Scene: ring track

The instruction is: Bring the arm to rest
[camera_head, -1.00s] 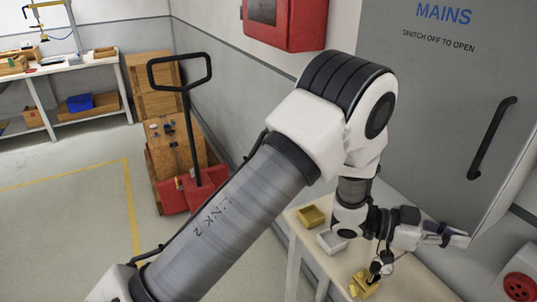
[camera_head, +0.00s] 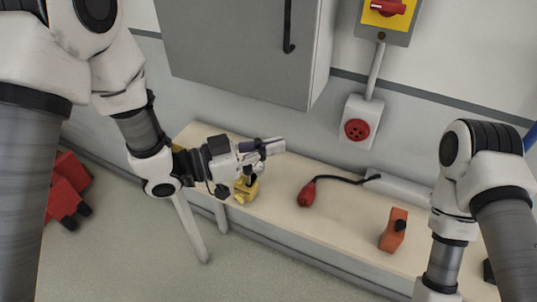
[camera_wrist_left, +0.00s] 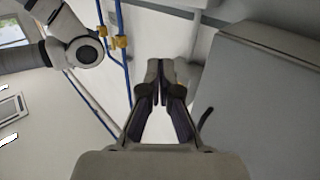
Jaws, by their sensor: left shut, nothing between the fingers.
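My left arm comes in from the left in the head view. My left gripper (camera_head: 268,148) is shut and empty, held above the narrow bench and pointing right. Its closed fingers also show in the left wrist view (camera_wrist_left: 164,100), with nothing between them. My right arm shows at the right edge of the head view, but its gripper is out of the picture.
The pale bench (camera_head: 340,215) runs along the wall. On it are a yellow object (camera_head: 246,189) below my left gripper, a red plug with a black cable (camera_head: 308,193) and an orange device (camera_head: 393,230). A grey cabinet (camera_head: 240,50) and a red socket (camera_head: 357,128) are behind.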

